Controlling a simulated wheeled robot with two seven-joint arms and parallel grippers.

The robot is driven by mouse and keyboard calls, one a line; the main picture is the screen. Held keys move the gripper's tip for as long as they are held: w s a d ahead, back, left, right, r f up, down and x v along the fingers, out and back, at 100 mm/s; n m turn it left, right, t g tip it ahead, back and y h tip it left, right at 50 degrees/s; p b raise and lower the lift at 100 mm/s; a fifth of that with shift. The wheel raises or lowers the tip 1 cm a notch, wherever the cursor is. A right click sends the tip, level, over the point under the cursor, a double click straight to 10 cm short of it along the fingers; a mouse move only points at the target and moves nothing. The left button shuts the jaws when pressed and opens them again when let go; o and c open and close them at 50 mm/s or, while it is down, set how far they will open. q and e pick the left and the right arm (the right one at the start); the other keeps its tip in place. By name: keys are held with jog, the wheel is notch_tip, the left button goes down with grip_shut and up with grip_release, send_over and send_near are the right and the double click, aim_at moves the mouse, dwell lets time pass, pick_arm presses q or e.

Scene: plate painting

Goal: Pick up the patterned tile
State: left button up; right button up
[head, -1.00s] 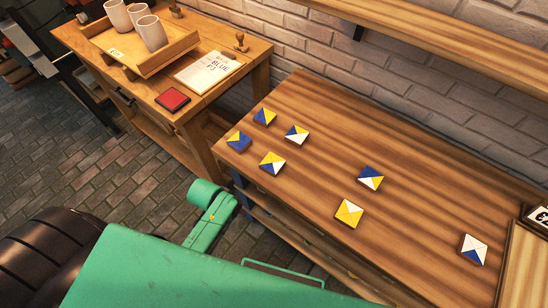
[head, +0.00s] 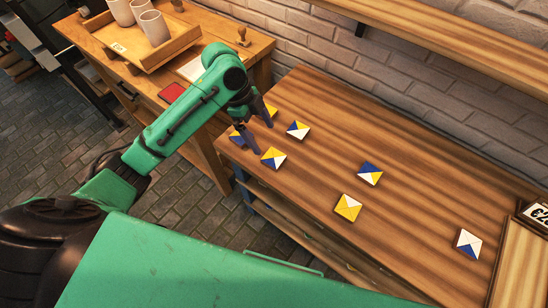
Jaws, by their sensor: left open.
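Several patterned tiles in blue, yellow and white lie flat on the wooden table (head: 420,205). A yellow, blue and white tile (head: 298,130) and a yellow, white and blue tile (head: 273,158) lie just right of my left gripper (head: 262,132). A blue and yellow tile (head: 237,137) and a mostly hidden yellow-edged tile (head: 271,110) are partly behind the gripper. A blue, yellow and white tile (head: 370,174), a mostly yellow tile (head: 348,207) and a white and blue tile (head: 468,243) lie further right. My left gripper is open, fingers apart over the left tiles, apparently empty. My right gripper is out of view.
A side table at the back left holds a wooden tray (head: 160,52) with white cups (head: 154,28), a red pad (head: 171,93) and a stamp (head: 243,36). A shelf (head: 450,40) runs along the brick wall.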

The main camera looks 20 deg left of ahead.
pick_arm(q)
notch_tip(320, 180, up, 4)
jog(key=w+a+m+g, duration=0.1)
jog(key=a+m, duration=0.1)
jog(key=a, duration=0.1)
jog(key=p, duration=0.3)
send_near(274, 158)
jog(key=shift+m, duration=0.3)
jog(key=x, duration=0.7)
jog(key=shift+d+f, duration=0.1)
jog(key=shift+f, duration=0.3)
jog(key=shift+d+f, duration=0.1)
jog(key=shift+f, duration=0.25)
jog(key=c, duration=1.4)
jog(key=shift+c, duration=0.2)
jog(key=shift+r, duration=0.15)
